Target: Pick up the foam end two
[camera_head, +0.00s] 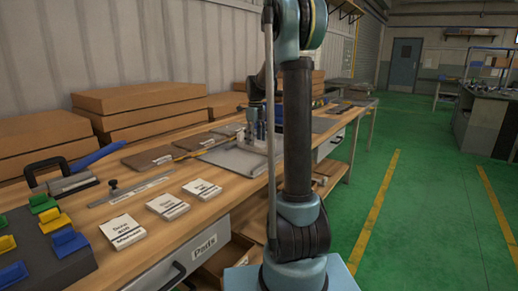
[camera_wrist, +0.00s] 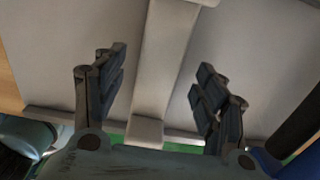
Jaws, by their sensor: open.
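My gripper (camera_wrist: 161,62) is open in the wrist view, its two dark fingers apart with nothing held between them. A pale bar (camera_wrist: 163,75) runs between and beyond the fingers over a light grey flat surface. I cannot tell for sure whether this pale bar is foam end two. In the head view a grey board (camera_head: 232,160) lies on the workbench behind my arm. Small pale and dark parts (camera_head: 257,134) show near it, partly hidden by my arm.
The wooden workbench (camera_head: 95,207) carries stacked cardboard boxes (camera_head: 140,100), white labelled cards (camera_head: 167,207), a metal ruler (camera_head: 130,189), and a tray of yellow, green and blue pieces (camera_head: 30,250). The green floor (camera_head: 430,220) at right is clear.

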